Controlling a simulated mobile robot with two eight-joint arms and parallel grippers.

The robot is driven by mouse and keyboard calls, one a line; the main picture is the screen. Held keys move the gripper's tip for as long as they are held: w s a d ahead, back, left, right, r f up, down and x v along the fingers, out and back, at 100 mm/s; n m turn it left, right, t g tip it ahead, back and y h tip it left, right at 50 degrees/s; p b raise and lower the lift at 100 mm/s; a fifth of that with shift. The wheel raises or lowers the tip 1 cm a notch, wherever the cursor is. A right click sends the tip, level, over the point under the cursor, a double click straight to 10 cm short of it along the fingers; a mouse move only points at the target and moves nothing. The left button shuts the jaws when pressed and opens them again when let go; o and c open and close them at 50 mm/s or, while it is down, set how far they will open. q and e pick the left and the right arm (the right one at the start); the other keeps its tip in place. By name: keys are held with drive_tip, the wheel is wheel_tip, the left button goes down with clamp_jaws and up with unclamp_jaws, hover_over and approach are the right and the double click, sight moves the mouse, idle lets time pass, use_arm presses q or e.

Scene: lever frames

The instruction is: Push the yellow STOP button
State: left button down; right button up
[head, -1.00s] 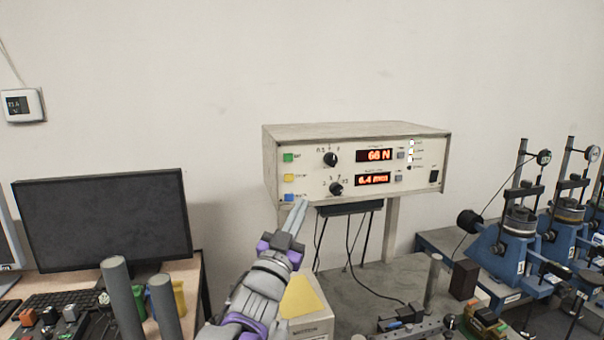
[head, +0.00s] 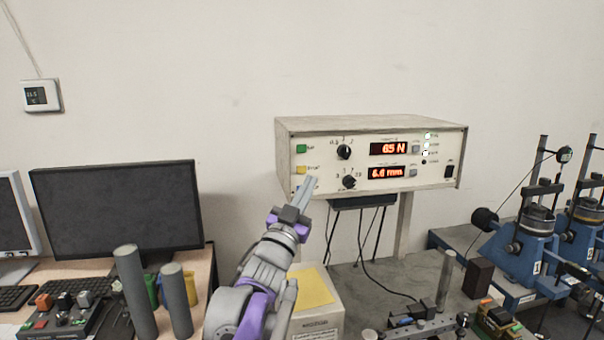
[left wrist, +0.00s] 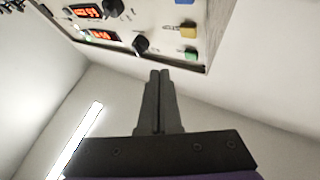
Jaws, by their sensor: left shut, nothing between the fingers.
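The yellow STOP button (head: 301,170) is on the left side of the white control box's front panel (head: 364,200), below the green button (head: 301,148). In the left wrist view the yellow button (left wrist: 188,29) lies between the green button (left wrist: 190,54) and a blue button (left wrist: 184,3). My left gripper (head: 309,181) is shut and empty. Its fingertips appear just below and right of the yellow button in the head view. In the left wrist view the fingertips (left wrist: 160,73) look apart from the panel. My right gripper is not in view.
The panel has black knobs (head: 344,152) and red displays (head: 388,148) right of the buttons. A monitor (head: 117,208) and grey cylinders (head: 136,290) stand left. A box with a yellow top (head: 312,290) is below. Blue test rigs (head: 522,250) stand right.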

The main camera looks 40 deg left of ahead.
sight(309, 163)
use_arm(q)
drive_tip(key=w+a, duration=0.1)
drive_tip(key=a, duration=0.1)
drive_tip(key=w+a, duration=0.2)
drive_tip(key=shift+w, duration=0.1)
idle(2.1)
drive_tip(key=shift+w+a, duration=0.3)
drive_tip(key=shift+w+a, duration=0.15)
drive_tip(key=shift+a, duration=0.15)
idle(0.6)
idle(0.4)
drive_tip(key=shift+s+d+p, duration=0.35)
drive_tip(key=shift+s+d, duration=0.1)
drive_tip(key=shift+d, duration=0.2)
drive_tip(key=shift+s, duration=0.1)
